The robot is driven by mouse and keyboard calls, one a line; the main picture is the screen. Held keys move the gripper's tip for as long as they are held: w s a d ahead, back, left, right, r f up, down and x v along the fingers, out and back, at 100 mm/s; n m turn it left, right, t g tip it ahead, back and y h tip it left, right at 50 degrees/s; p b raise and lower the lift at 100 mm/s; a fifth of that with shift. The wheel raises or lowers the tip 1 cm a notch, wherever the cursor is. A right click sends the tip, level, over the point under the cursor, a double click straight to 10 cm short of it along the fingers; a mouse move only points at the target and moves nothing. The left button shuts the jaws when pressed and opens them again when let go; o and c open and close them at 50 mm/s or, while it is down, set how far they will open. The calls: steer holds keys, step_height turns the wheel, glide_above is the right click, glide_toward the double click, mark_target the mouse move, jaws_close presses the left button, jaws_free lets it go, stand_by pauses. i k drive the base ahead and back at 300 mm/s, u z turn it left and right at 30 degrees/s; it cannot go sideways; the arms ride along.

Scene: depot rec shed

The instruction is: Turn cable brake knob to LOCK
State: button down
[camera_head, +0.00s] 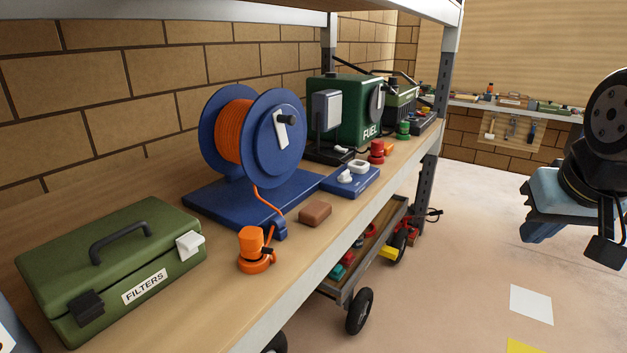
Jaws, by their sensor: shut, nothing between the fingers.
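A blue cable reel (272,150) wound with orange cable stands on a blue base (205,197) on the workbench. A white crank with a dark grip (289,121) is on its near face. A low blue box (362,186) beside the base carries a white knob (345,176) and a second white round part (359,166). I cannot tell for sure which part is the cable brake knob, and no LOCK mark is readable. My gripper (543,232) is at the right, over the floor beyond the bench edge, shut and empty, far from the reel.
A green FILTERS case (95,250), orange plug (252,245), brown block (315,213) and green FUEL unit (352,115) share the bench (215,290). A shelf post (447,70) rises at its far edge. A wheeled cart (345,290) is below. Open floor lies right.

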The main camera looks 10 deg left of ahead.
mark_target(344, 178)
steer(key=k, duration=1.15)
steer(key=u, duration=0.55)
steer(key=i, duration=1.7)
steer(key=z, duration=0.65)
